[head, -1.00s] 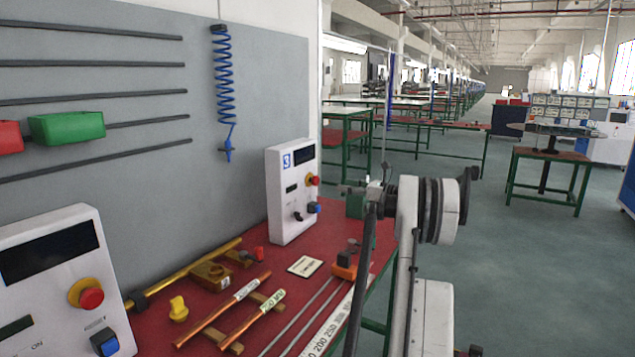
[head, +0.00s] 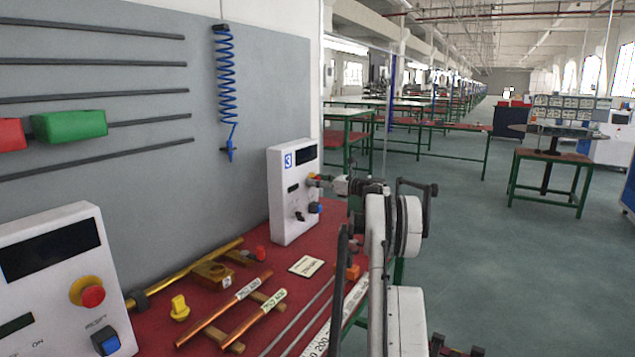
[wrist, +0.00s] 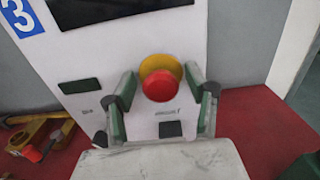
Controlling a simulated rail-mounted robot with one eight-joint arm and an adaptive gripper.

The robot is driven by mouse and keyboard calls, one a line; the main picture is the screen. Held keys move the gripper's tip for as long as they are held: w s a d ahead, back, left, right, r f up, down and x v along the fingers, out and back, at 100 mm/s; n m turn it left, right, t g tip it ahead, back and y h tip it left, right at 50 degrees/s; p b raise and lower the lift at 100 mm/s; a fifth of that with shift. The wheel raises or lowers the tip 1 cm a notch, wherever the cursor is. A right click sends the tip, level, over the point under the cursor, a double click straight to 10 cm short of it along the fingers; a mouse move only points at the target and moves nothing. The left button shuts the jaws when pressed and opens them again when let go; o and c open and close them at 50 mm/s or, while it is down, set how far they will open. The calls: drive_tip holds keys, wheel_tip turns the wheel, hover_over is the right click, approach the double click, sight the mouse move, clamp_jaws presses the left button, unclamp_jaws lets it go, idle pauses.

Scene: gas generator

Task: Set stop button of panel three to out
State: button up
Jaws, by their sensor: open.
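Panel three (head: 292,205) is a white box marked with a blue "3", standing at the far end of the red bench. Its stop button (wrist: 158,86) is a red knob on a yellow collar; in the wrist view it sits between my open fingers. In the head view the button (head: 313,179) shows at the panel's right edge, with my gripper (head: 325,181) right at it. My gripper (wrist: 163,100) is open, with one green-sided finger on each side of the button. I cannot tell whether the fingers touch it. The blue button (head: 315,207) is below it.
A nearer white panel (head: 65,275) with its own red knob stands at the lower left. Copper rods (head: 225,310), a yellow piece (head: 179,307) and a small card (head: 305,266) lie on the red bench (head: 160,325). A blue coiled hose (head: 226,90) hangs on the wall.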

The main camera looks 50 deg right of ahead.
clamp_jaws()
drive_tip(key=shift+s, duration=0.7)
drive_tip(key=shift+c, duration=0.5)
unclamp_jaws()
drive_tip(key=shift+s+d, duration=0.1)
drive_tip(key=shift+s, duration=0.05)
drive_tip(key=shift+o, duration=0.5)
drive_tip(key=s+d, duration=0.1)
drive_tip(key=s, duration=1)
drive_tip(key=shift+s, duration=0.4)
